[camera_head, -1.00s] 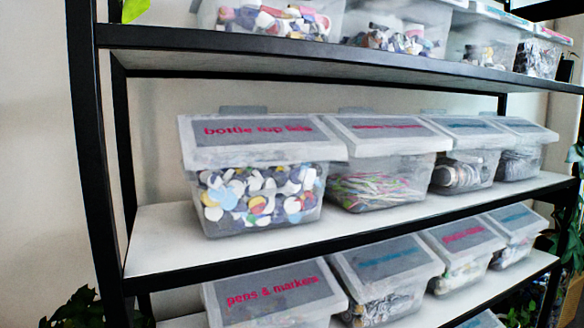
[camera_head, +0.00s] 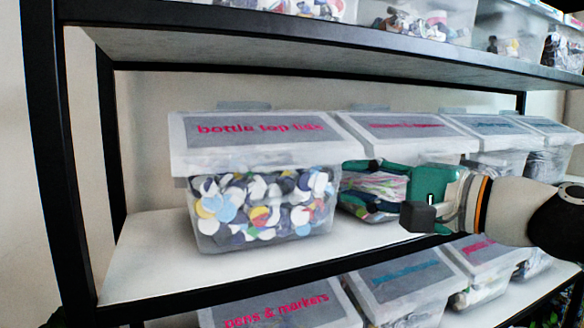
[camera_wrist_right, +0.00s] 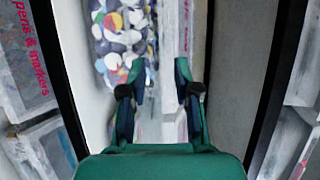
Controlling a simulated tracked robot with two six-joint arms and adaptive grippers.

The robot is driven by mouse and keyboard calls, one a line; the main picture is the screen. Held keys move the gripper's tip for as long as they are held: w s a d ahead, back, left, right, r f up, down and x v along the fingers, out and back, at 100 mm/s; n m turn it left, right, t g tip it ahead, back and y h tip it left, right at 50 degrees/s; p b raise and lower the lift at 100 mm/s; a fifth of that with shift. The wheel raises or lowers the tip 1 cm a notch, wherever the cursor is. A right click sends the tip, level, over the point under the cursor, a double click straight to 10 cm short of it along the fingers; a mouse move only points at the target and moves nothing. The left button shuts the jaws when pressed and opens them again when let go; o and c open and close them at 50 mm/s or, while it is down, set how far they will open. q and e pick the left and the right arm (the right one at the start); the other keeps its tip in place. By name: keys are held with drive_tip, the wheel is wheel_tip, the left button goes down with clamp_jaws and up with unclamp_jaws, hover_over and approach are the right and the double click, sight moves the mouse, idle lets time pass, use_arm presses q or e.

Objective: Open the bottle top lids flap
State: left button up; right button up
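The clear bottle top lids bin (camera_head: 265,210) stands on the middle shelf, full of coloured caps. Its pale hinged flap (camera_head: 255,143), with a grey label and pink lettering, is down and shut. My right gripper (camera_head: 347,182) comes in from the right, its fingers apart and empty. Its fingertips are just right of the bin, in front of the neighbouring bin and below the flap's level. The right wrist view shows the fingers (camera_wrist_right: 160,80) spread, with the bin's caps (camera_wrist_right: 122,38) up and left of them. I cannot tell whether a finger touches the bin. My left gripper is out of view.
A neighbouring bin (camera_head: 372,190) with colourful contents is partly hidden by my right gripper. More bins line this shelf and those above and below. The white shelf (camera_head: 150,255) is bare left of the bin. A black post (camera_head: 50,150) stands at left.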

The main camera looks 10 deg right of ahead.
sight(288, 169)
drive_tip(key=p+x, duration=0.3)
drive_tip(key=x, duration=1)
drive_tip(key=shift+w+a, duration=0.1)
clamp_jaws()
drive_tip(key=shift+f, duration=0.1)
